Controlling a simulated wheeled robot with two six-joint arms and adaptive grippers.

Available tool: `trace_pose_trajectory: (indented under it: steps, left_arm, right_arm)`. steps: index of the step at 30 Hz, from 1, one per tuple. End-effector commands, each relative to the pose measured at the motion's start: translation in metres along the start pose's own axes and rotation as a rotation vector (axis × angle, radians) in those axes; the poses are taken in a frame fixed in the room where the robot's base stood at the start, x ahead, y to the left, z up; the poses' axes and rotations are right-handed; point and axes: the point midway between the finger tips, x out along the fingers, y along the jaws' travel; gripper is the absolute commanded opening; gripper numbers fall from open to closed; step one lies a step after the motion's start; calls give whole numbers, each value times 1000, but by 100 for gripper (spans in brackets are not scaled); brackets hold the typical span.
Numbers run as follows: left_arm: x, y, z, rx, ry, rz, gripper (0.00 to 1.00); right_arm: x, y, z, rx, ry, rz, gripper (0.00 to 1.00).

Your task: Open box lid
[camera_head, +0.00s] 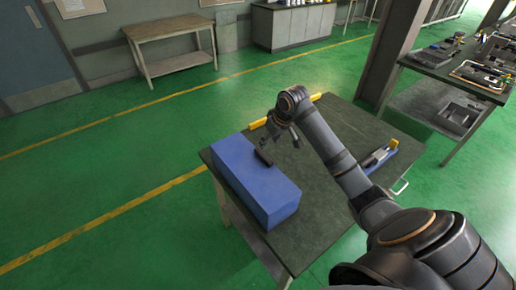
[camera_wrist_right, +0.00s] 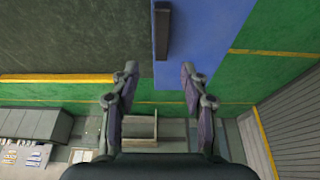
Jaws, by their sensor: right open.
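A blue box (camera_head: 250,188) sits on the dark-topped table (camera_head: 318,215) at its left side, its top flat and closed. A dark bar-shaped handle (camera_head: 264,157) is on the box top near the far right edge. My right gripper (camera_head: 278,139) is open and empty, just beyond the handle and close to the box. In the right wrist view the open fingers (camera_wrist_right: 159,70) are apart, with the handle (camera_wrist_right: 162,32) ahead of the gap and the blue box surface (camera_wrist_right: 220,22) to the right. My left gripper is not in view.
A yellow bar (camera_head: 310,108) lies along the table's far edge; it also shows in the right wrist view (camera_wrist_right: 57,79). Another cluttered table (camera_head: 440,72) stands at the right. The table middle is clear.

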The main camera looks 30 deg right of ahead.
Motion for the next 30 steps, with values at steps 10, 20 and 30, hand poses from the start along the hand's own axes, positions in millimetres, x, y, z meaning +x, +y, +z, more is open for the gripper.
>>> trace_pose_trajectory:
  steps: [10, 20, 30]
  left_arm:
    - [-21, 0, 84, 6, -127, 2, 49]
    - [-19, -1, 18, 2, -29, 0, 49]
    - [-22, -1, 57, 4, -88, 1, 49]
  right_arm:
    - [62, -2, 0, 3, -2, -4, 45]
    - [102, -1, 1, -1, 0, 1, 45]
    - [103, -1, 1, -2, 0, 2, 33]
